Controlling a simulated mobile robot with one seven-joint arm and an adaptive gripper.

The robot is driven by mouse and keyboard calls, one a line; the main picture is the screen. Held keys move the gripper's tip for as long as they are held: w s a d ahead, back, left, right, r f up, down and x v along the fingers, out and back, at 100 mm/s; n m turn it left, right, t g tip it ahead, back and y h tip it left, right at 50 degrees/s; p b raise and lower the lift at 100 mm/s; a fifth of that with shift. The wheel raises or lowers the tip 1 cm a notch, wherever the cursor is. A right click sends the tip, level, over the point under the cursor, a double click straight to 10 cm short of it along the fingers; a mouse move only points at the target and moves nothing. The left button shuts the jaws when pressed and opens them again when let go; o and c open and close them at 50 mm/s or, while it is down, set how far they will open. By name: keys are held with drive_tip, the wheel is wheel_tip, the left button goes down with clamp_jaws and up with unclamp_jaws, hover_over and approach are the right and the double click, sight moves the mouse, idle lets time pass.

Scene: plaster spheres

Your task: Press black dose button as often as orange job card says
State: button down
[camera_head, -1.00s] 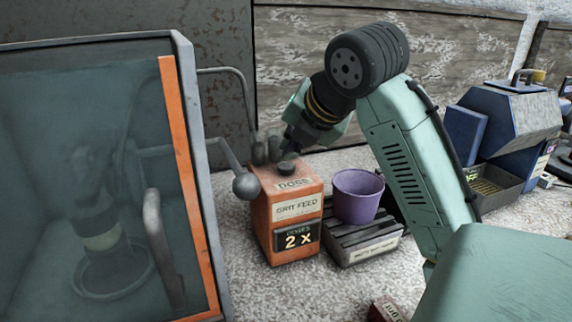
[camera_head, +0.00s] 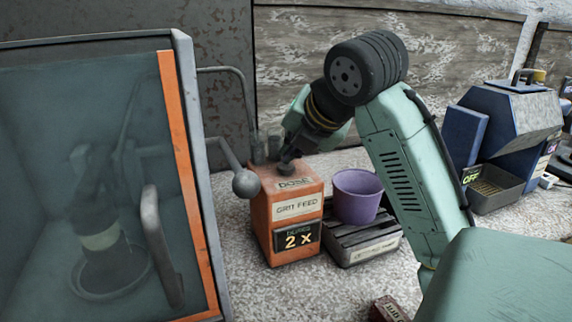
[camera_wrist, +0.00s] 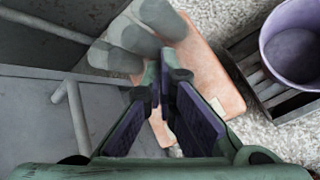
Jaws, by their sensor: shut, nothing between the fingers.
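The orange box (camera_head: 290,245) labelled GRIT FEED stands on the bench; its dark display (camera_head: 296,239) reads "2 x". The black dose button (camera_head: 286,169) is on its top, behind the word DOSE. My gripper (camera_head: 286,159) is shut and empty, pointing down with its fingertips at the button; I cannot tell whether it is pressed down. In the wrist view the shut fingers (camera_wrist: 160,75) are over the orange box top (camera_wrist: 208,75) and hide the button. A small red block (camera_head: 388,309) at the bottom edge bears cut-off lettering, perhaps "JOB"; no number is readable on it.
A glazed cabinet (camera_head: 190,150) with an orange edge strip stands left, its ball-ended lever (camera_head: 246,184) close to the box. A purple cup (camera_head: 357,196) sits on a grey slatted crate (camera_head: 365,249) at right. Farther right is a blue machine (camera_head: 515,125) with an OFF sign.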

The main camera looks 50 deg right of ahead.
sight(291, 164)
drive_tip(key=shift+f, duration=0.3)
drive_tip(key=shift+r, duration=0.1)
idle(0.4)
drive_tip(key=shift+r+p, duration=0.7)
drive_tip(key=shift+r, duration=0.15)
wheel_tip(291, 164, up, 5)
drive_tip(key=p, duration=0.4)
drive_tip(key=shift+r, duration=0.1)
drive_tip(key=shift+f, duration=0.2)
idle(0.6)
